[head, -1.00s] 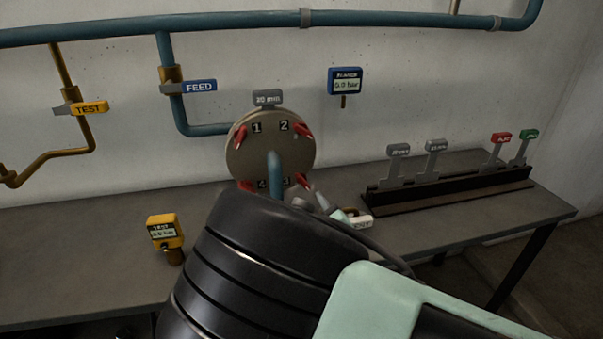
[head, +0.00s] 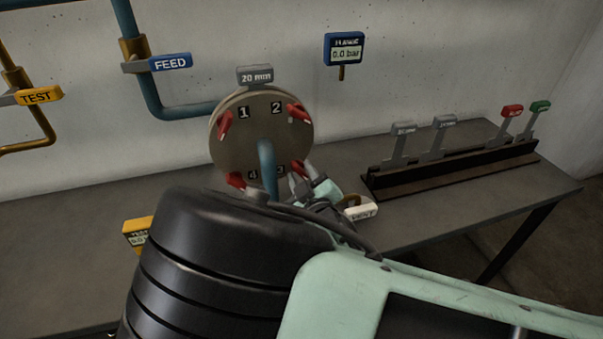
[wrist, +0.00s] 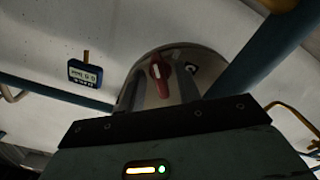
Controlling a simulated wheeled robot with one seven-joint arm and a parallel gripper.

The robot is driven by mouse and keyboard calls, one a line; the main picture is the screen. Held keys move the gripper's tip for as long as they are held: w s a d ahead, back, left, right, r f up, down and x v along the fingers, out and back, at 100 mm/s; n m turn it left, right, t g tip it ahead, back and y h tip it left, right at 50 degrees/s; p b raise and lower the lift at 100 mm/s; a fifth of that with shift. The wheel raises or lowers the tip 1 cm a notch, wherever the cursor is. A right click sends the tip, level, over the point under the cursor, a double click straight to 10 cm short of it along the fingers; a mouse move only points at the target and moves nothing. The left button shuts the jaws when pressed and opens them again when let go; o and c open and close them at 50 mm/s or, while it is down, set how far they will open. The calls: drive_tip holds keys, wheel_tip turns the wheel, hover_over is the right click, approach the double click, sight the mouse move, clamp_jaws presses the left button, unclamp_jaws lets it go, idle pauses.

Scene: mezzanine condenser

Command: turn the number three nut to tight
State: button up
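The round grey flange (head: 240,140) carries red-marked nuts beside the numbers 1 to 4. The number three nut (head: 298,167) is at its lower right, and its number plate (head: 280,170) is partly hidden. My gripper (head: 300,182) is just below and beside this nut, mostly hidden behind my arm. In the wrist view a red-marked nut (wrist: 159,70) shows between the two fingers of my gripper (wrist: 160,88), with a dark number plate (wrist: 191,69) beside it. The fingers are apart; I cannot tell whether they touch the nut. A grey "20 mm" tag (head: 255,75) tops the flange.
A blue pipe (head: 267,165) sticks out from the flange toward me. A blue flange gauge (head: 344,50) reads 0.0 bar.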

clamp_jaws()
drive_tip(key=shift+m, duration=0.3)
drive_tip(key=m+b, duration=0.1)
drive_tip(key=m, duration=0.1)
drive_tip(key=m+b, duration=0.1)
drive_tip(key=b, duration=0.1)
drive_tip(key=shift+f+m+b, duration=0.2)
drive_tip(key=shift+m+b, duration=0.1)
drive_tip(key=shift+m, duration=0.1)
drive_tip(key=m+b, duration=0.2)
drive_tip(key=shift+m+b, duration=0.35)
drive_tip(key=shift+m, duration=0.05)
drive_tip(key=m+b, duration=0.4)
drive_tip(key=shift+b, duration=0.35)
drive_tip(key=shift+s+a+r+m+b, duration=0.1)
drive_tip(key=shift+a+m+b, duration=0.05)
drive_tip(key=shift+m+b, duration=0.95)
drive_tip(key=shift+r, duration=0.1)
